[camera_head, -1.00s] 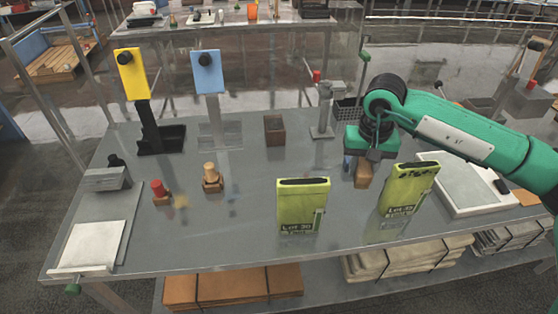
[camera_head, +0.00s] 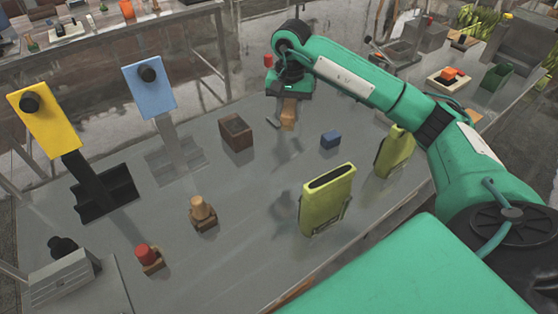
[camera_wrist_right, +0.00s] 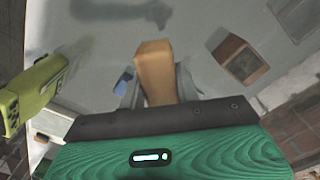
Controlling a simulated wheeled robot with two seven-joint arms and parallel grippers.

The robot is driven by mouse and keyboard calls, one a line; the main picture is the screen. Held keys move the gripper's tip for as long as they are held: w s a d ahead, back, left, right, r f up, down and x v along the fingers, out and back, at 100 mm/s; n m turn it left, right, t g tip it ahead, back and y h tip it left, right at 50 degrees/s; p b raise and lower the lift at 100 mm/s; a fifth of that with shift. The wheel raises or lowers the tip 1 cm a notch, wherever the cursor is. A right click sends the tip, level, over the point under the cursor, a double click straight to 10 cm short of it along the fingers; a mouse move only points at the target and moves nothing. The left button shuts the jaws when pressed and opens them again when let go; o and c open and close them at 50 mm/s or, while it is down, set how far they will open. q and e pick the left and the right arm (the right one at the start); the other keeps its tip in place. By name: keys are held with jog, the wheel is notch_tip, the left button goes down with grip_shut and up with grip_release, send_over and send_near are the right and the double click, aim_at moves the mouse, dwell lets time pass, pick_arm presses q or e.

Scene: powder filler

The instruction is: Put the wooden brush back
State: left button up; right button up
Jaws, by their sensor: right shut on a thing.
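My right gripper (camera_head: 287,98) is shut on the wooden brush (camera_head: 288,116), a light brown block that hangs down below the fingers over the far part of the grey table. The brush also shows between the fingers in the right wrist view (camera_wrist_right: 154,68). A dark brown open-topped box (camera_head: 236,136) stands on the table to the left of the brush, apart from it; it shows at the upper right in the right wrist view (camera_wrist_right: 238,60). My left gripper is not in view.
A blue block (camera_head: 331,139) lies right of the brush. Two yellow-green containers (camera_head: 326,202) (camera_head: 394,154) stand nearer. A wooden piece (camera_head: 203,212), a red-topped piece (camera_head: 148,257), and yellow (camera_head: 44,124) and blue (camera_head: 150,92) panels on stands are to the left.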

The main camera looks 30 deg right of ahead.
jog(key=p, duration=0.2)
send_over(288, 167)
notch_tip(288, 167, down, 6)
notch_tip(288, 167, down, 8)
jog(key=shift+r+p, duration=0.2)
jog(key=shift+p, duration=0.8)
notch_tip(288, 167, down, 4)
jog(key=shift+a+r+p, duration=0.1)
jog(key=shift+p, duration=0.65)
jog(key=shift+f, duration=0.3)
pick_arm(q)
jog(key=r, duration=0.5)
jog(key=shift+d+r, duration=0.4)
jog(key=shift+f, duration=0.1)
pick_arm(e)
jog(key=shift+f, duration=0.1)
jog(key=shift+f+b, duration=0.15)
jog(key=shift+b, duration=0.15)
jog(key=o, duration=1)
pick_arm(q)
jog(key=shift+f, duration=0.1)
